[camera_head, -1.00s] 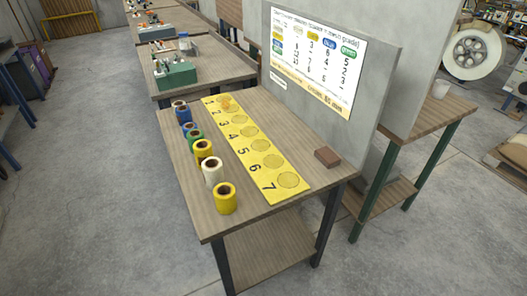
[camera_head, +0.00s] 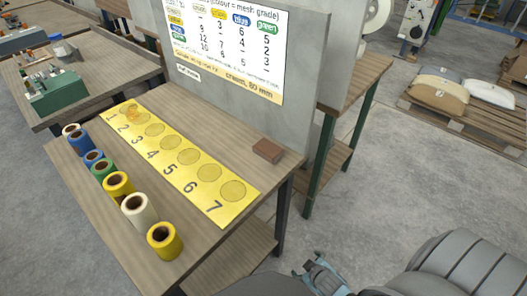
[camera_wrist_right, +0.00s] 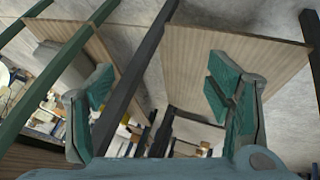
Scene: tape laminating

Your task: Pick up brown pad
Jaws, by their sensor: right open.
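The brown pad (camera_head: 268,150) is a small block lying flat at the right back of the wooden table (camera_head: 215,150), near the grey panel's foot. My right gripper (camera_head: 322,276) is at the bottom of the head view, off the table's right front side and apart from the pad. In the right wrist view my right gripper (camera_wrist_right: 160,100) has its teal fingers spread wide with nothing between them. The pad is not visible in that view, which shows table legs and undersides. My left gripper is not in view.
A yellow strip (camera_head: 180,160) with numbered circles runs along the table. Several tape rolls, including a yellow one (camera_head: 164,240), stand along its left side. A grey panel (camera_head: 305,80) with a chart rises behind. The table surface around the pad is clear.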

